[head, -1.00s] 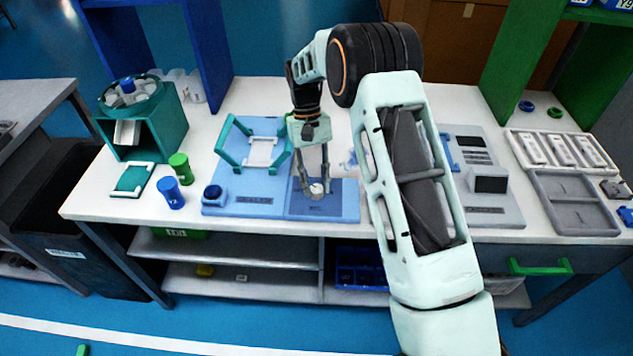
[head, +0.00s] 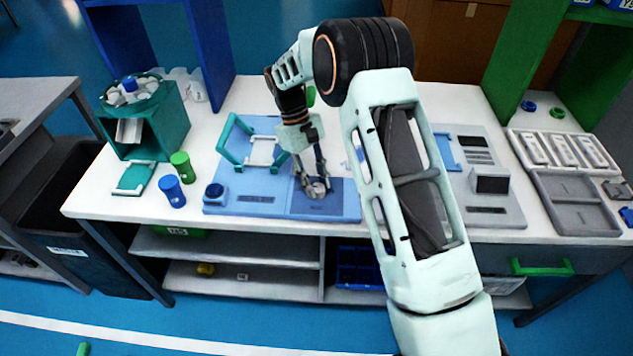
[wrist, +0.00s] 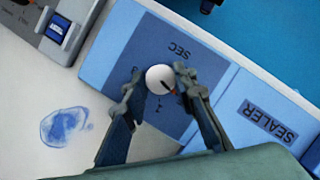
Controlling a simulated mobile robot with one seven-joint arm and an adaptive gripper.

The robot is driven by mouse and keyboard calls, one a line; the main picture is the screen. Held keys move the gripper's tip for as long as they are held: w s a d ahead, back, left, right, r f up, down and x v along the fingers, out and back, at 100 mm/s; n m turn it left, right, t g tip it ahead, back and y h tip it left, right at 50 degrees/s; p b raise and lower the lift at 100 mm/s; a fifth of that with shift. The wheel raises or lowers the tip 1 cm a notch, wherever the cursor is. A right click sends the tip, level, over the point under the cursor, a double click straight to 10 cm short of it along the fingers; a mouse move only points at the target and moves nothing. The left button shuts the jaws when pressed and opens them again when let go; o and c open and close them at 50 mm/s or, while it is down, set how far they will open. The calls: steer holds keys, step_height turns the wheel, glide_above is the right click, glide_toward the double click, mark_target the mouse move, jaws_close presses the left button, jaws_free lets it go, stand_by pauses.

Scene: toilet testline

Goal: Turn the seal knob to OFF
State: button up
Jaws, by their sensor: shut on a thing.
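The seal knob (wrist: 158,78) is a round white knob with a dark pointer mark, set on a darker blue panel (wrist: 125,58) marked SEC. In the wrist view its pointer is toward the lower right. My gripper (wrist: 157,82) has one finger on each side of the knob and is shut on it. In the head view my gripper (head: 317,187) reaches down to the panel (head: 338,205) at the right end of the blue sealer (head: 225,206), and its fingers mostly hide the knob. I cannot read an OFF mark.
The sealer's teal frame (head: 225,137) stands left of my gripper. A dark blue button (head: 214,191) sits at the sealer's front left. Green and blue cups (head: 171,192) stand further left. A grey device (head: 490,205) is to the right. White table shows behind the sealer.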

steer(key=shift+w, duration=0.1)
steer(key=o, duration=1.2)
steer(key=shift+c, duration=0.2)
steer(key=v, duration=1.2)
steer(key=shift+r, duration=0.15)
